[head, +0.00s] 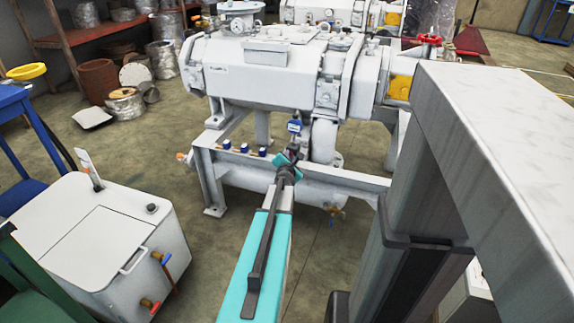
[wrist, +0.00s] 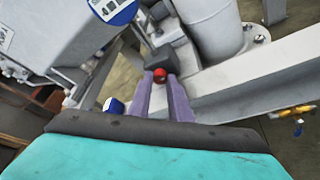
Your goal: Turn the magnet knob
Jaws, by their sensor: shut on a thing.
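In the wrist view the small round red knob (wrist: 160,74) sits against a dark grey block (wrist: 175,52) on the machine's frame. I take this red knob to be the magnet knob. The two purple fingers of my gripper (wrist: 161,84) lie on either side of it and are shut on it. In the head view my gripper (head: 286,166) reaches the frame below the large pale grey vacuum machine (head: 262,82). The knob is too hidden by my gripper to make out there.
A blue-faced gauge (head: 294,126) stands close above my gripper. Several blue-capped fittings (head: 244,148) line the frame rail to its left. A pale pipe (wrist: 215,35) rises right of the knob. A white wheeled cabinet (head: 100,240) stands at lower left, with open floor between.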

